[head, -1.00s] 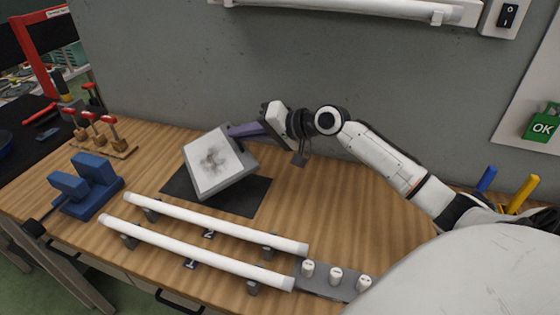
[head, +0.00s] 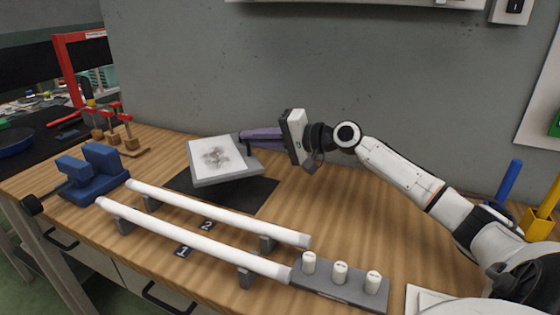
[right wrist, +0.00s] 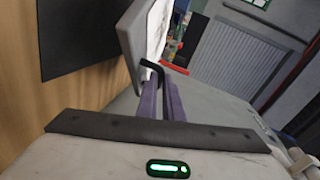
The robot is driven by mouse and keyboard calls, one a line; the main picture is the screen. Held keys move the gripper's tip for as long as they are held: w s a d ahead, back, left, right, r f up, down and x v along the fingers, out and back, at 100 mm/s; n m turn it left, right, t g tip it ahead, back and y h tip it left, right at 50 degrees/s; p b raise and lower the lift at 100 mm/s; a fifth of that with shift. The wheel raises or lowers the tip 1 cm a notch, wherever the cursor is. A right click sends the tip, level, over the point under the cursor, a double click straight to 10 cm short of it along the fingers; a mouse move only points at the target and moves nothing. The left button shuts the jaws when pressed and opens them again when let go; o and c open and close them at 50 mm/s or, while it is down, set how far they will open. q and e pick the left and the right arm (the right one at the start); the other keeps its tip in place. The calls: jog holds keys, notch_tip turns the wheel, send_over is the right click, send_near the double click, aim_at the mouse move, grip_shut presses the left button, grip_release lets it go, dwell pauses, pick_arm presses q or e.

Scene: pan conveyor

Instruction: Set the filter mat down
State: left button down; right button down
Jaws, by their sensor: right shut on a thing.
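The filter mat (head: 217,157) is a white square with a grey smudge in a light grey frame. It is held above a black sheet (head: 255,193) on the bench, tilted slightly with its smudged face up. In the right wrist view, the mat (right wrist: 135,40) shows nearly edge-on beyond the fingers (right wrist: 163,92), and the black sheet (right wrist: 85,35) lies to the left. Whether the mat's lower edge touches the sheet cannot be told. My left gripper is not in view.
Two white tubes (head: 195,240) lie on holders in front of the sheet, near number tags. A grey block with white caps (head: 340,285) stands at their right end. Blue blocks (head: 92,172) and red-topped clamps (head: 115,130) are at left. A grey wall (head: 330,60) rises behind.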

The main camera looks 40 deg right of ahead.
notch_tip(320, 180, down, 7)
jog(key=shift+w+f+b, duration=0.1)
jog(key=shift+b, duration=0.5)
jog(key=c, duration=1.9)
grip_release()
jog(key=shift+v, duration=3.75)
